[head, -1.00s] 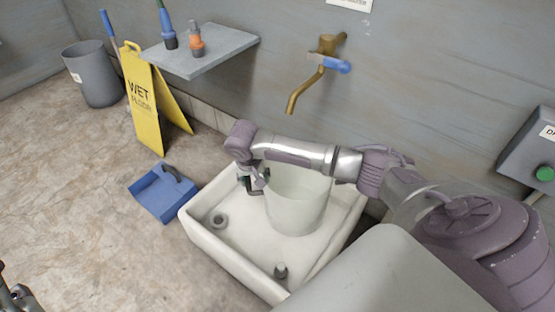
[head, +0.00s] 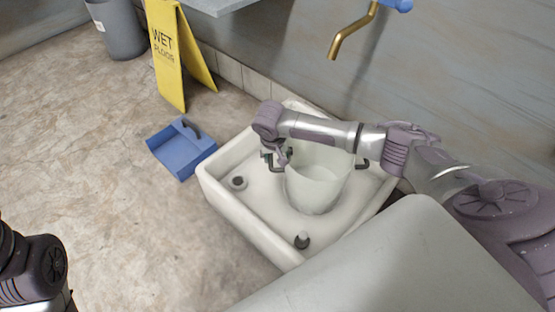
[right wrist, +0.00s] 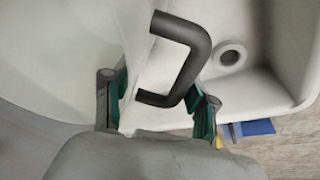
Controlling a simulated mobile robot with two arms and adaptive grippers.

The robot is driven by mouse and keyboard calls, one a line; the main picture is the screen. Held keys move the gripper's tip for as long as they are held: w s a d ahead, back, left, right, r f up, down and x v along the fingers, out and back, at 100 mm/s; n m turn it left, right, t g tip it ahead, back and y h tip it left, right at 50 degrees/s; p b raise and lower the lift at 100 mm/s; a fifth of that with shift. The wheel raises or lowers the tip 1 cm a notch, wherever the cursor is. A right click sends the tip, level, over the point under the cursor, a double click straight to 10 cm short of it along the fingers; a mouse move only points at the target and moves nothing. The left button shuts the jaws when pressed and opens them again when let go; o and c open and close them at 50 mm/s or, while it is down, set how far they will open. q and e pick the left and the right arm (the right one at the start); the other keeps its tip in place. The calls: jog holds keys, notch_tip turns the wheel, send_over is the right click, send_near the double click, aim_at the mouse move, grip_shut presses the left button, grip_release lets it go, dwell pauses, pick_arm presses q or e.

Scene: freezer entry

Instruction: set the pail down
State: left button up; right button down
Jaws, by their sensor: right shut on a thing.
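The pail (head: 318,190) is pale and open-topped. It is upright inside the white basin (head: 238,232), over its floor; I cannot tell if its base touches. A dark side handle (right wrist: 197,62) shows in the right wrist view, and a second one (head: 363,164) is on the pail's right side. My right gripper (head: 275,158) is at the pail's left side, shut on the near handle; its fingers (right wrist: 158,104) straddle it in the wrist view. My left arm shows at the lower left of the head view; its gripper is out of sight.
The basin has a drain hole (head: 238,182) at left and a small plug-like fitting (head: 302,241) in front. A brass tap (head: 352,32) juts from the wall above. A blue dustpan (head: 181,150) and yellow wet-floor sign (head: 168,55) are on the floor at left.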

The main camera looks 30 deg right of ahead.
dwell(0.3)
jog(key=shift+c, duration=1.6)
grip_release()
jog(key=shift+f, duration=0.15)
